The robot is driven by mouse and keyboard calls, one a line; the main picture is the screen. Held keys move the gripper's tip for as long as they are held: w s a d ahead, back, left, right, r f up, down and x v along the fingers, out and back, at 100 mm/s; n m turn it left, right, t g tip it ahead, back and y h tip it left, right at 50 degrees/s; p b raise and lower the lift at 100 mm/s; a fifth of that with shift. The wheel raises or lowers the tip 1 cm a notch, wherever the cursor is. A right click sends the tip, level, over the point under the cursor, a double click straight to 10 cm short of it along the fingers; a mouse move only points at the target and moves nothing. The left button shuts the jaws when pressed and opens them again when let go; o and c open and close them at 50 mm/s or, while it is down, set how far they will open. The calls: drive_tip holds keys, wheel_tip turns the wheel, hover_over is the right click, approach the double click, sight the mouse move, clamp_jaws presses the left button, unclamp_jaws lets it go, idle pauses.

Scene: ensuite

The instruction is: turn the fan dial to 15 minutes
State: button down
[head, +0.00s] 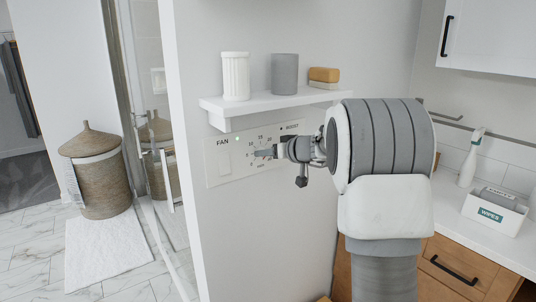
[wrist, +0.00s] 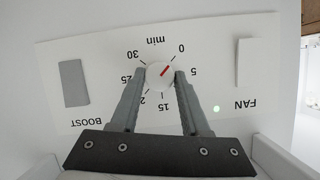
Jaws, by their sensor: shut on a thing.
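The fan dial (wrist: 160,77) is a round white knob with a red pointer mark, on a white wall panel (wrist: 90,110). The wrist view shows the panel upside down. The red mark points to the upper right there, close to the 0; the 15 lies below the knob. My gripper (wrist: 160,78) is shut on the knob, one grey finger on each side. The fingers hide part of the scale, including the 10. In the head view my gripper (head: 267,153) reaches the panel (head: 215,178) from the right and hides most of the dial.
A white shelf (head: 270,103) above the dial holds a white cup (head: 235,76), a grey cup (head: 285,74) and a soap-like block (head: 323,75). A FAN switch (wrist: 244,63) and a BOOST switch (wrist: 74,83) flank the dial. A counter with a wipes box (head: 495,210) stands right.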

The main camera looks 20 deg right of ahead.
drive_tip(key=shift+d+f+b, duration=0.1)
drive_tip(key=shift+b, duration=0.2)
drive_tip(key=shift+w+d+f+m+t+y+b, duration=0.15)
drive_tip(key=shift+m+t+y+b, duration=0.95)
drive_tip(key=shift+m, duration=2.8)
drive_tip(key=shift+s+a+f+m+t+y+b, duration=0.2)
drive_tip(key=shift+m+t+y+b, duration=0.9)
drive_tip(key=shift+m, duration=2.8)
drive_tip(key=shift+w+d+f+m+t+y+b, duration=0.25)
drive_tip(key=shift+m+y+b, duration=0.95)
drive_tip(key=shift+m+b, duration=1.95)
drive_tip(key=shift+s+m+t+p, duration=0.1)
drive_tip(key=shift+m+t+p, duration=0.25)
drive_tip(key=shift+m+p, duration=0.6)
drive_tip(key=shift+c, duration=1.9)
unclamp_jaws()
